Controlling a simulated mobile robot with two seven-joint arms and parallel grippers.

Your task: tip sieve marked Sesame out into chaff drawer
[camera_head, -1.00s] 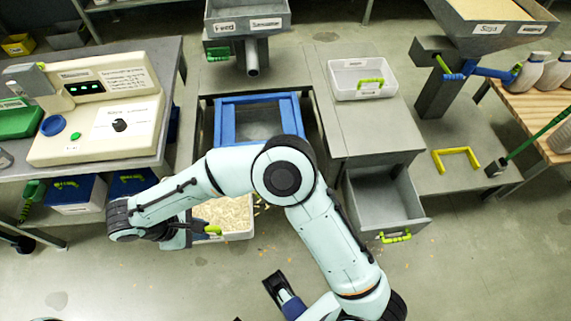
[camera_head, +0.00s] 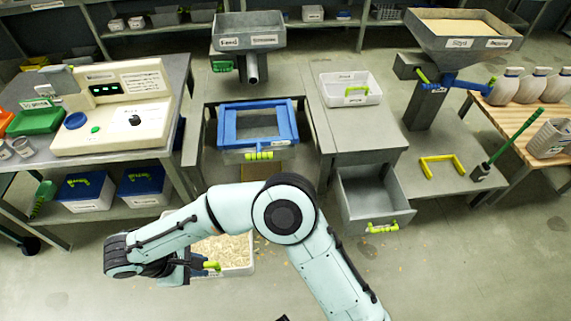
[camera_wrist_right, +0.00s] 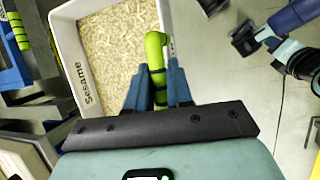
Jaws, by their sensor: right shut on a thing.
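A white tray-like sieve (camera_head: 240,270) holds pale flakes, and its wall reads "Sesame" in the right wrist view (camera_wrist_right: 88,95). My right gripper (camera_head: 208,266) is shut on its yellow-green handle (camera_wrist_right: 155,55). The sieve hangs level over the floor, in front of the bench, partly hidden by my right arm in the head view. An open grey drawer (camera_head: 372,190) with a yellow-green handle juts from the bench to the right. It looks empty, and I cannot read its label. Dark parts at the upper right of the right wrist view seem to be my left gripper (camera_wrist_right: 272,42); its jaw state is unclear.
A blue-framed drawer (camera_head: 258,108) is below a hopper (camera_head: 250,30) at the middle of the bench. A white bin (camera_head: 350,88) stands on the bench right of it. The floor ahead has scattered flakes.

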